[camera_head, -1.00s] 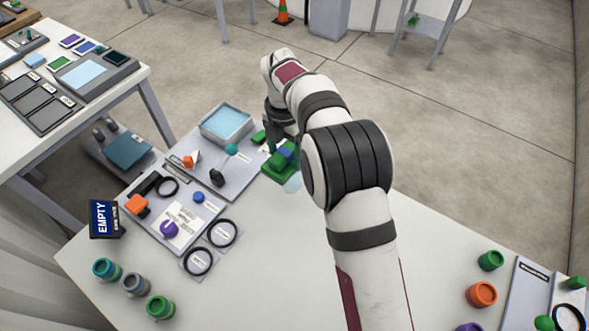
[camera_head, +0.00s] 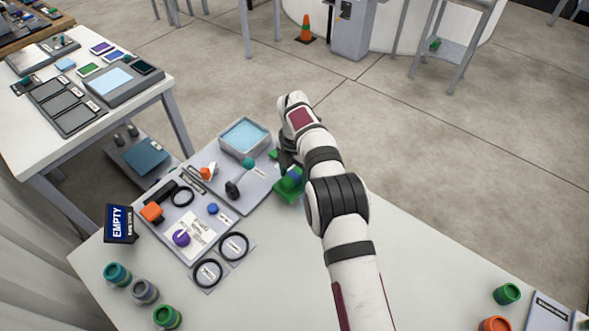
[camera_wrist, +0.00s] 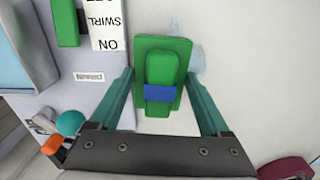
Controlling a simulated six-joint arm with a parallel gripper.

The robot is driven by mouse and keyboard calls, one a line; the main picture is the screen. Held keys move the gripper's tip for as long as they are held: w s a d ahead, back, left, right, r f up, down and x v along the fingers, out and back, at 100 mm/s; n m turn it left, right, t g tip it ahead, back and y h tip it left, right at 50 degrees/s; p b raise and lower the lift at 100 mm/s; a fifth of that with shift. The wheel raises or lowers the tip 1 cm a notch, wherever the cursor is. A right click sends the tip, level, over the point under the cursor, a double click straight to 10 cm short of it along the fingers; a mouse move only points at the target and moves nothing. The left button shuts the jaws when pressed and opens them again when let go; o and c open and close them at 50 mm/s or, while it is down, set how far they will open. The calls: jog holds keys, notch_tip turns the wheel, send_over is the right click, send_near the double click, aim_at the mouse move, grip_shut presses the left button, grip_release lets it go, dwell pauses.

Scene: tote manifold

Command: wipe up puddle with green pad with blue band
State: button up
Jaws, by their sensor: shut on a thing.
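The green pad with a blue band (camera_wrist: 160,80) lies between the two teal fingers of my gripper (camera_wrist: 160,76), which is shut on it. The pad also shows in the head view (camera_head: 288,186), at the right edge of the grey station board, low over or on the white table; I cannot tell whether it touches. A faint pale-blue puddle (camera_wrist: 198,60) shows just right of the pad's far right edge in the wrist view. The rest of the puddle may be under the pad. My arm hides part of this area in the head view.
A tray of blue liquid (camera_head: 245,137) stands behind and left of the pad. A teal-knobbed lever (camera_head: 236,187) rises from the board (camera_head: 258,200). Black rings (camera_head: 233,246) and several jars (camera_head: 143,291) are nearer left. The table middle (camera_head: 270,280) is clear.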

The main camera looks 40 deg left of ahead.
jog(key=shift+f, duration=0.45)
jog(key=shift+d+f, duration=0.45)
jog(key=shift+f, duration=0.25)
jog(key=shift+c, duration=0.6)
jog(key=shift+d, duration=3.45)
jog(key=shift+a, duration=3.8)
jog(key=shift+w+a, duration=0.2)
jog(key=shift+w+d, duration=0.1)
jog(key=shift+w, duration=1.05)
jog(key=shift+w+d, duration=0.1)
jog(key=shift+d, duration=3.7)
jog(key=shift+a, duration=3.9)
jog(key=shift+d+r, duration=0.1)
jog(key=shift+r, duration=4.05)
